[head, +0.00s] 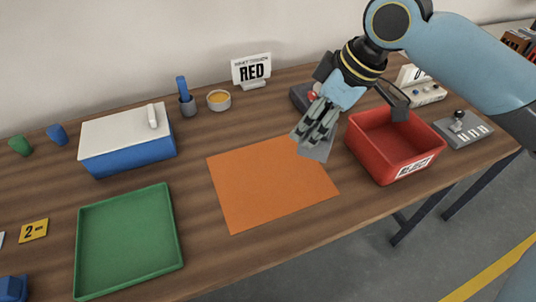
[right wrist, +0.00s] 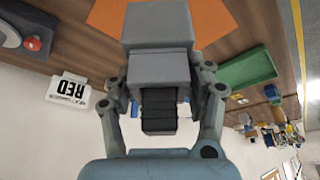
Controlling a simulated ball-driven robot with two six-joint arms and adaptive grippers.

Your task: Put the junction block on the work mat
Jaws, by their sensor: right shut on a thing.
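My right gripper (head: 306,138) is shut on a grey block, which I take to be the junction block (right wrist: 160,72). In the right wrist view the block fills the space between the fingers. In the head view the fingers mostly hide it; a grey face (head: 318,151) shows beside the fingertips. The gripper is over the right part of the orange work mat (head: 265,185), near its right edge. I cannot tell the exact height above the mat. The mat lies flat and its visible surface is bare. My left gripper is not in view.
A red bin (head: 367,152) stands just right of the mat. A green tray (head: 83,245) and a blue box with a white lid (head: 118,128) are on the left.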

